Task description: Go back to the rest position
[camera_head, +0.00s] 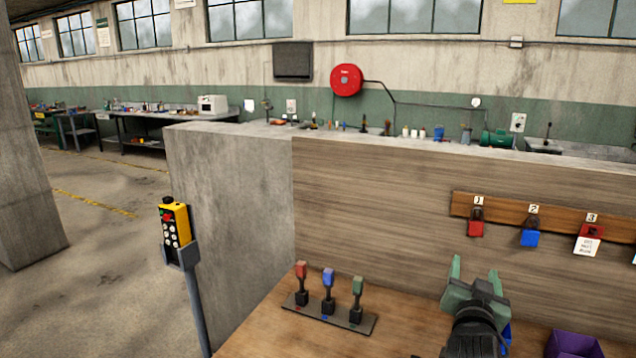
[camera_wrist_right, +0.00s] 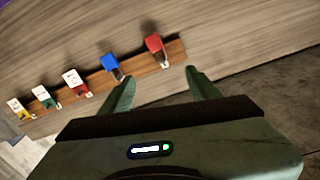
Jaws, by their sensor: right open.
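My right gripper (camera_head: 474,280) is in the lower right of the head view, above the wooden bench top. Its two green fingers are apart with nothing between them. The right wrist view also shows the open fingers (camera_wrist_right: 160,88), pointing toward the wooden panel and its hook rail. My left gripper is in neither view.
A stand of coloured-handled levers (camera_head: 328,305) and a purple bin (camera_head: 573,345) are on the bench. A yellow control box (camera_head: 175,224) stands left.

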